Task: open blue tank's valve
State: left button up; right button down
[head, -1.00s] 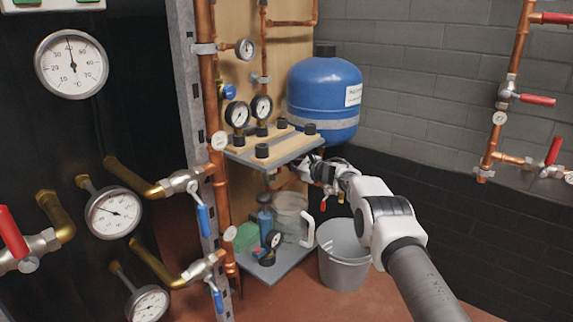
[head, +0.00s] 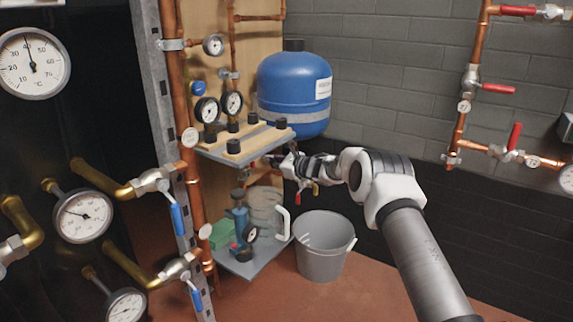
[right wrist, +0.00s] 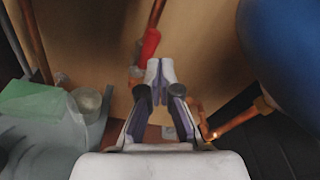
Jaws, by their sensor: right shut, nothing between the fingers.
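The blue tank (head: 290,85) with a white label hangs at the wall right of the wooden panel in the head view. Its blue side also fills the upper right of the right wrist view (right wrist: 285,50). A red valve handle (right wrist: 150,45) stands just beyond my fingers in the right wrist view, with pipework around its base. My right gripper (right wrist: 160,78) is shut and empty; in the head view it (head: 268,161) reaches left below the tank, partly hidden by the shelf. Whether it touches the handle I cannot tell. My left gripper is out of view.
A lower shelf (head: 268,257) holds a jug and green box. A grey bucket (head: 325,262) stands on the floor. Copper pipes with red-handled valves (head: 497,88) line the right wall.

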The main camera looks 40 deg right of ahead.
jog(key=f+v, duration=0.1)
jog(key=v, duration=0.6)
jog(key=shift+s+d+r, duration=0.2)
jog(key=shift+d+r, duration=0.15)
jog(key=shift+r, duration=0.05)
